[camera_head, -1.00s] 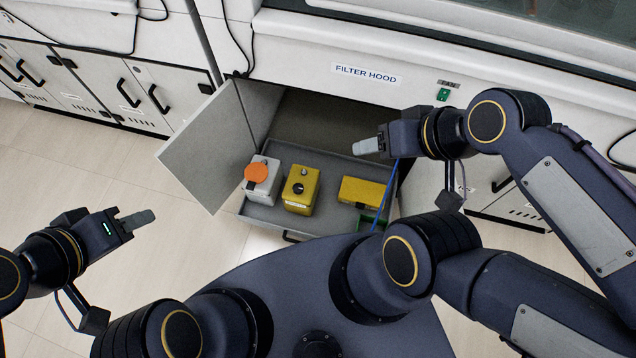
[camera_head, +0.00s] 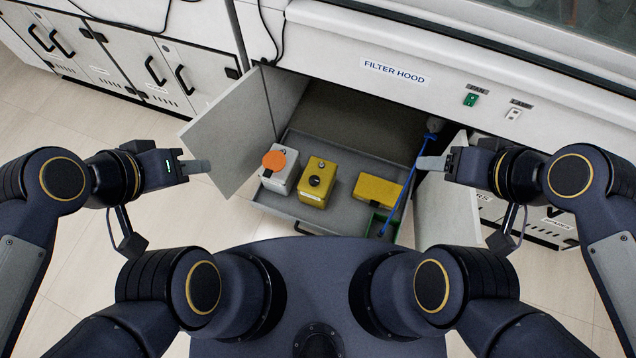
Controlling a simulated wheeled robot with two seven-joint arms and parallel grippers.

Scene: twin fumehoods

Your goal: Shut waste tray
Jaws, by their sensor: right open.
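The grey waste tray (camera_head: 273,203) is pulled out of the cabinet under the filter hood, with a dark handle (camera_head: 303,229) on its front. It holds a white container with an orange lid (camera_head: 275,163), a yellow box with a black knob (camera_head: 317,182), another yellow box (camera_head: 377,191) and a green bin (camera_head: 380,224). My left gripper (camera_head: 202,166) is left of the tray, by the open left door; its finger gap cannot be made out. My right gripper (camera_head: 424,163) is open and empty, above the tray's right side.
The cabinet's left door (camera_head: 232,135) stands open beside the tray. A right door (camera_head: 440,205) also stands open. Closed cabinets (camera_head: 150,75) line the back left. Floor (camera_head: 80,250) is clear at left.

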